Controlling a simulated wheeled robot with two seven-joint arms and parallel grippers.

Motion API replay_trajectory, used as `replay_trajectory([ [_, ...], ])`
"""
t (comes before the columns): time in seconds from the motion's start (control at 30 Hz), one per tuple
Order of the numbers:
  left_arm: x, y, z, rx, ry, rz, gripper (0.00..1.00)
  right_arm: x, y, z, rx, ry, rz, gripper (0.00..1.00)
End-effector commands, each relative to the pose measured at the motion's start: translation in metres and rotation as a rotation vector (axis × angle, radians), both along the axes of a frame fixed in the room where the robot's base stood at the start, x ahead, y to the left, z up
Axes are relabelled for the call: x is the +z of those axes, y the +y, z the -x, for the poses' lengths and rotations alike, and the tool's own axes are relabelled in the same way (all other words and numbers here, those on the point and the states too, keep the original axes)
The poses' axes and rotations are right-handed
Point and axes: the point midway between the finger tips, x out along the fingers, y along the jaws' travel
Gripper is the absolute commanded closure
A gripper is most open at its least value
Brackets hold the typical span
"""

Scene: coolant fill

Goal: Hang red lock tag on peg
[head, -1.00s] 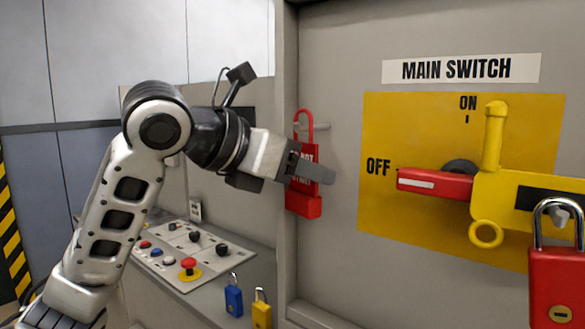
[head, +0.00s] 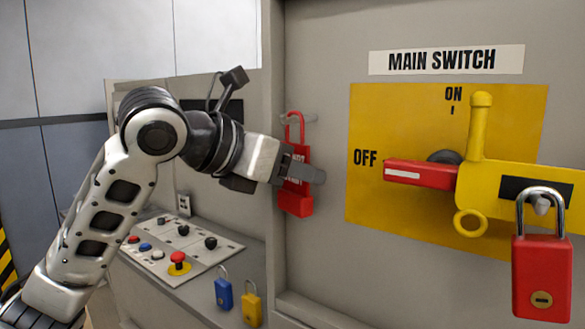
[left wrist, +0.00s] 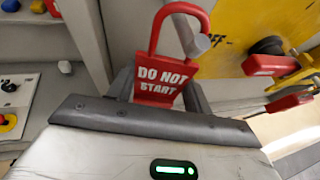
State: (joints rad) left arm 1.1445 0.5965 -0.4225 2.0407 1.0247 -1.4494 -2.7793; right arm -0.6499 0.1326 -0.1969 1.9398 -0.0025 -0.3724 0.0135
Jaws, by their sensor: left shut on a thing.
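The red lock tag (head: 296,200) reads "DO NOT START" and hangs upright in my left gripper (head: 305,170). The gripper is shut on the tag's body. In the left wrist view the tag (left wrist: 160,80) stands between the fingers with its hook-shaped loop above. The pale peg (head: 312,118) sticks out of the cabinet wall at the height of the loop's upper part. In the left wrist view the peg (left wrist: 199,45) shows within the loop's outline, its tip by the loop's right end. I cannot tell whether the loop rests on it. My right gripper is out of view.
Right of the tag is the yellow switch plate (head: 400,210) with its red and yellow handle and a red padlock (head: 541,275). Below left is a control panel (head: 205,250); a blue padlock (head: 223,294) and a yellow padlock (head: 251,305) stand on the ledge.

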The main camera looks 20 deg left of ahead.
Motion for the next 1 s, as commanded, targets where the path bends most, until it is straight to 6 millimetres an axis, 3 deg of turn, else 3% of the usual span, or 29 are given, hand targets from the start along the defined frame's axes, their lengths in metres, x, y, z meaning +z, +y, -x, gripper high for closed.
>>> replay_trajectory([
  [0.07,0.000,0.000,0.000,-0.001,0.001,0.000,0.72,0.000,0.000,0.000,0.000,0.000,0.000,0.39],
  [0.1,0.000,0.000,0.000,-0.001,0.001,0.000,0.39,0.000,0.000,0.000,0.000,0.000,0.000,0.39],
  [0.17,0.000,0.000,0.000,-0.001,0.001,0.000,0.24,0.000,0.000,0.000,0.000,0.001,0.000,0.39],
  [0.57,0.003,0.005,0.006,0.001,-0.003,0.000,0.24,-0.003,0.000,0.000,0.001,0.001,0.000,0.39],
  [1.0,0.039,0.057,0.079,0.005,-0.006,-0.001,0.24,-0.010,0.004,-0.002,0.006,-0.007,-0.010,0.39],
])
